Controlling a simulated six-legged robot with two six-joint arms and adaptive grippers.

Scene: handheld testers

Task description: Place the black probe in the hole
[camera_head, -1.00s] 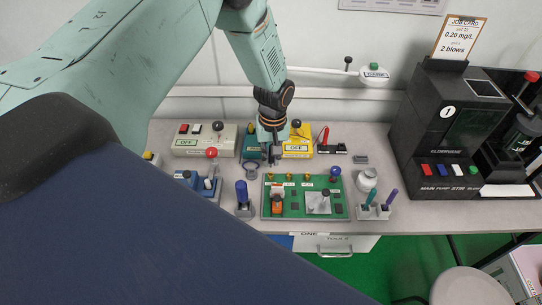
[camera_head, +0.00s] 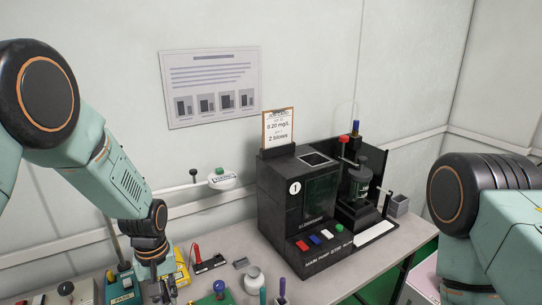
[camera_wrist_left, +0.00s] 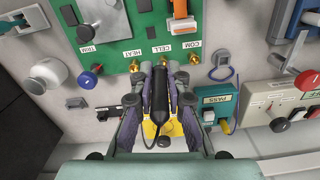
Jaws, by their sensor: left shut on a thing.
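My left gripper (camera_wrist_left: 158,125) is shut on the black probe (camera_wrist_left: 160,98) in the left wrist view. The probe lies lengthwise between the two fingers, its thin end toward the green board (camera_wrist_left: 118,45). Brass sockets labelled HEAT (camera_wrist_left: 134,67), CELL (camera_wrist_left: 164,61) and COM (camera_wrist_left: 195,58) line the board's near edge. The probe's tip overlaps the area near the CELL socket, and I cannot tell whether they touch. In the head view the left gripper (camera_head: 160,289) is at the bottom edge, beside the yellow box (camera_head: 181,268). My right gripper is out of view.
A red probe (camera_head: 197,252) stands in a black holder right of the yellow box. A black machine (camera_head: 300,215) with a job card (camera_head: 277,127) stands further right. In the wrist view, a teal PASS box (camera_wrist_left: 216,103) and a ring (camera_wrist_left: 222,72) are close by.

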